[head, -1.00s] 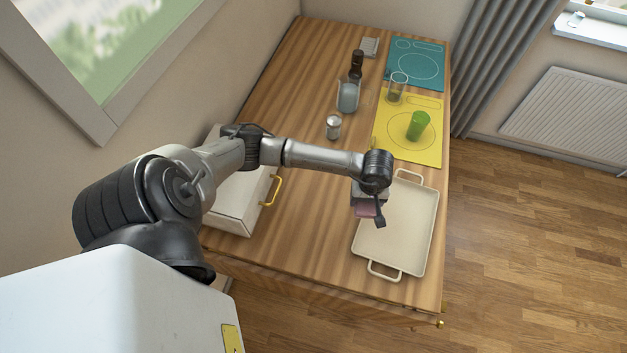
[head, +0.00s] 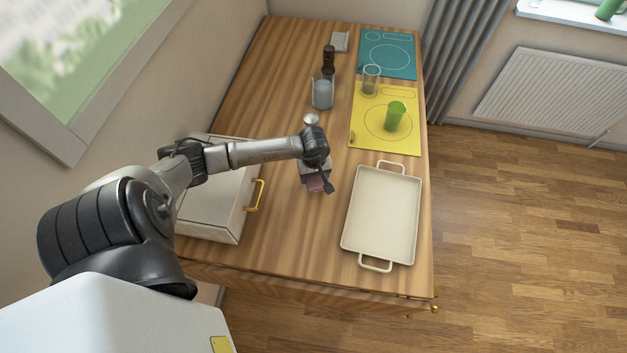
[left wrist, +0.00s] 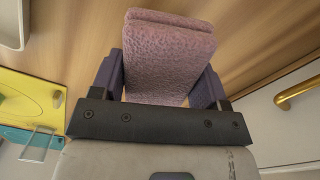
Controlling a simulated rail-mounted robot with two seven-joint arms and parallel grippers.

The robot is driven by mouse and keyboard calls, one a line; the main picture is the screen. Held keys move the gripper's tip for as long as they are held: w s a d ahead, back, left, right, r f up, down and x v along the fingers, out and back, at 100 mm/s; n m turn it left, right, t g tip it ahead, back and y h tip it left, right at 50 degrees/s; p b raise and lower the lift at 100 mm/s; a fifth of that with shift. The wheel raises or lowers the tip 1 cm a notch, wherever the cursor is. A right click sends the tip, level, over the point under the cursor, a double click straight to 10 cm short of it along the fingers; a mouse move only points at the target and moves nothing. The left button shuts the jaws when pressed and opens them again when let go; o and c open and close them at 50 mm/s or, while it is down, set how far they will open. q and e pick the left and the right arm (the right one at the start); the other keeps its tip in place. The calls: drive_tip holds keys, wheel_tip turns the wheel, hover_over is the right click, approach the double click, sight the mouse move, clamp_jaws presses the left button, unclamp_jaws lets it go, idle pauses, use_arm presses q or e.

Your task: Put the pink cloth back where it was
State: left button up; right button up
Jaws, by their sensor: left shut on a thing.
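The pink cloth (left wrist: 165,62) is folded, and my left gripper (left wrist: 160,85) is shut on it, one finger on each side. In the head view the cloth (head: 315,184) shows small under the left gripper (head: 318,182), over the wooden counter between the white box and the cream tray. Whether the cloth touches the wood cannot be told. My right gripper is not in view.
A cream tray (head: 382,218) lies to the right and a white box (head: 212,195) with a yellow handle (head: 256,196) to the left. Farther back are a shaker (head: 311,120), a grey-blue jug (head: 323,94), a dark bottle (head: 328,60), a yellow mat (head: 368,138) with a green cup (head: 395,117), a glass (head: 371,78) and a teal mat (head: 404,67).

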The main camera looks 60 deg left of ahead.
sight(314, 181)
use_arm(q)
drive_tip(key=shift+s+f, duration=0.1)
drive_tip(key=shift+f, duration=2)
drive_tip(key=shift+a, duration=0.1)
drive_tip(key=shift+b, duration=0.35)
drive_tip(key=shift+f, duration=0.2)
drive_tip(key=o, duration=0.9)
drive_tip(key=shift+r, duration=0.1)
